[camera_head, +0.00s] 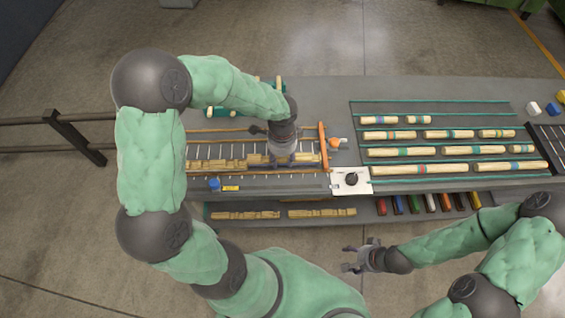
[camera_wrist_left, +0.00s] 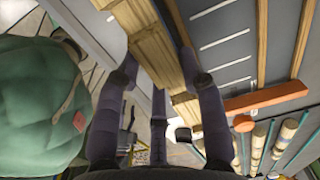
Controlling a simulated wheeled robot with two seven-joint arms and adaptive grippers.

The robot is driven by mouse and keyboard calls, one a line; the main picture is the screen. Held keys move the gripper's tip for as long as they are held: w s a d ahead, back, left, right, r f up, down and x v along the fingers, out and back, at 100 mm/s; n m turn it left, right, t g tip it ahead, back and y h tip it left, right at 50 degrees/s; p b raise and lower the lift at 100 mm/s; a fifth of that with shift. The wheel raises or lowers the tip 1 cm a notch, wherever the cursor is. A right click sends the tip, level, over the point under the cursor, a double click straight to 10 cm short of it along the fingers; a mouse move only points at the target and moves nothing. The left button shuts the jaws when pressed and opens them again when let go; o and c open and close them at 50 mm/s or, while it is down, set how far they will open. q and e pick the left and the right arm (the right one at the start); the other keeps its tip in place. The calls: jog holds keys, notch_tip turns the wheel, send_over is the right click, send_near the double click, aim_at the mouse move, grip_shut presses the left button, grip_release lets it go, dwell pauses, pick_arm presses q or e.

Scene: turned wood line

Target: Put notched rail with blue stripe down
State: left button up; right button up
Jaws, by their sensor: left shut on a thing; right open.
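My left gripper (camera_head: 281,160) points down over the left part of the grey bench. It is shut on a notched rail of pale wood (camera_wrist_left: 150,45), which passes between its fingers (camera_wrist_left: 170,88) in the left wrist view. In the head view, notched wood (camera_head: 225,164) lies in a row below and left of the gripper; I cannot tell there which piece is held. My right gripper (camera_head: 355,258) is open and empty in front of the bench.
An orange bar (camera_head: 323,146) stands just right of the left gripper. Beyond it are a white plate with a black knob (camera_head: 351,179) and rows of striped turned rods (camera_head: 390,151). Two notched rails (camera_head: 322,212) lie on the lower shelf. A blue item (camera_head: 214,184) sits near the front edge.

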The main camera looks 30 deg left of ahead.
aim_at(283, 159)
pick_arm(q)
jog(key=shift+f+b, duration=0.35)
jog(key=shift+f, duration=0.95)
jog(key=shift+f, duration=0.1)
jog(key=o, duration=1.2)
jog(key=shift+d, duration=0.1)
notch_tip(283, 159, up, 12)
jog(key=p, duration=0.3)
jog(key=shift+p, duration=0.4)
